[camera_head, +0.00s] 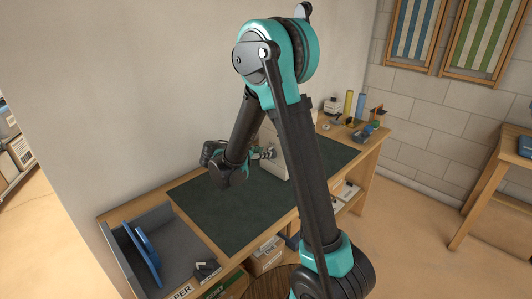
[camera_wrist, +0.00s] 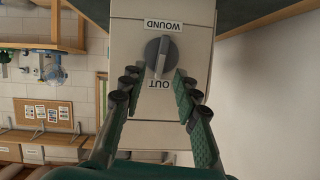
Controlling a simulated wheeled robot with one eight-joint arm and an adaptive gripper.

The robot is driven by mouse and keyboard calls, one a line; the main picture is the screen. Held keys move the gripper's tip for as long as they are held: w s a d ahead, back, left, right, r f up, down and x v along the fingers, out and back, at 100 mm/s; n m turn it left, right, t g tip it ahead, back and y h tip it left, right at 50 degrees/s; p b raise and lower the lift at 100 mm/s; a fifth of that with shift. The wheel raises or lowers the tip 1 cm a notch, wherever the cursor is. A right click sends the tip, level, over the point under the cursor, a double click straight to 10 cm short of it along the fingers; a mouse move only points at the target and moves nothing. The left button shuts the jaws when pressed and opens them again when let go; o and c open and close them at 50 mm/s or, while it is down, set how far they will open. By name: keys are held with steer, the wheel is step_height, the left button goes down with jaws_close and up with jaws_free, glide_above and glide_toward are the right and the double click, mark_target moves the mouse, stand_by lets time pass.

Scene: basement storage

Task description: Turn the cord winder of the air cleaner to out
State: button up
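The air cleaner (camera_head: 268,138) is a pale box standing on the workbench, largely hidden behind my arm in the head view. In the wrist view its beige face (camera_wrist: 199,50) fills the middle. The cord winder (camera_wrist: 160,57) is a round grey knob with a raised bar and pale line, lying nearly along the line between the WOUND label (camera_wrist: 163,26) above and the OUT label (camera_wrist: 158,84) below. I cannot tell which end is the pointer. My gripper (camera_wrist: 157,80) is open, with its fingers either side of the OUT label, apparently apart from the knob.
A dark mat (camera_head: 225,205) covers the bench middle. A grey tray (camera_head: 180,238) with a blue object (camera_head: 146,252) sits at the near left end. Yellow and blue cylinders (camera_head: 349,103) and small tools stand at the far end. Boxes sit on the shelf below.

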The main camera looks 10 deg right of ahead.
steer(key=shift+x, duration=1.4)
jaws_close()
